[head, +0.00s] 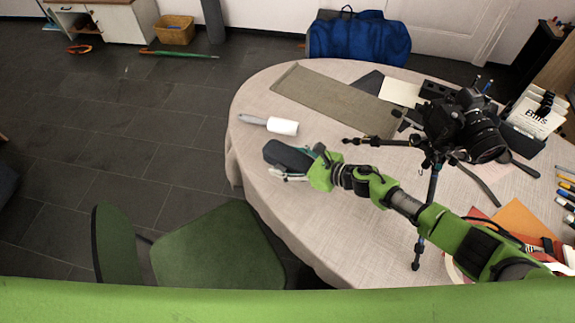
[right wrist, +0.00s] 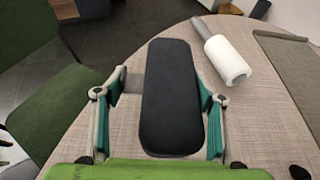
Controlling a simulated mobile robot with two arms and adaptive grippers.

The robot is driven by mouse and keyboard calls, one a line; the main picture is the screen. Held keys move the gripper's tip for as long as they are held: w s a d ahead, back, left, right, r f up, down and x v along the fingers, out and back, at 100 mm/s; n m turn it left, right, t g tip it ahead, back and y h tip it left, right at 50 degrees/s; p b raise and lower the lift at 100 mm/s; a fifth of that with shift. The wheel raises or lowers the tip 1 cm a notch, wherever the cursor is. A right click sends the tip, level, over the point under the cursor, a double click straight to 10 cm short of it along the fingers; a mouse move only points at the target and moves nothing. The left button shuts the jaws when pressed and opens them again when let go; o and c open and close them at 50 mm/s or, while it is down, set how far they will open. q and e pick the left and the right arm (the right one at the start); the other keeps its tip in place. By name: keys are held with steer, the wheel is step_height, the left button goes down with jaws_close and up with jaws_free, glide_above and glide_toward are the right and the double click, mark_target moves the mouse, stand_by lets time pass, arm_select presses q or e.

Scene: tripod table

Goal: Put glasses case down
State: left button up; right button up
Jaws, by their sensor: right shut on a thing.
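The glasses case (head: 287,154) is a dark, rounded oblong near the left edge of the round table (head: 330,215). In the right wrist view the case (right wrist: 171,100) lies lengthwise between the two fingers. My right gripper (head: 290,165) is shut on the case, and it also shows in the right wrist view (right wrist: 160,115). The case is at or just above the tabletop; I cannot tell whether it touches the cloth. The gripper hides part of the case in the head view. My left gripper is not in view.
A lint roller (head: 283,126) lies just behind the case. A grey-brown runner (head: 335,98) lies farther back. A camera on a tripod (head: 470,125) stands to the right, close to my right arm. A green chair (head: 215,250) stands at the table's left front edge.

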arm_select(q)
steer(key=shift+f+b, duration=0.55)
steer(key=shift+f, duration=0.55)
arm_select(e)
steer(key=shift+w+f, duration=0.15)
steer(key=shift+f, duration=1.05)
steer(key=shift+f, duration=0.1)
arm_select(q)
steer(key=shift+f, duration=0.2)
arm_select(e)
steer(key=o, duration=2.1)
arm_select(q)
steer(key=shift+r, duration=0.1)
arm_select(e)
steer(key=shift+r, duration=0.25)
arm_select(q)
steer(key=shift+b, duration=0.3)
arm_select(e)
steer(key=v, duration=1.2)
steer(key=shift+f, duration=0.25)
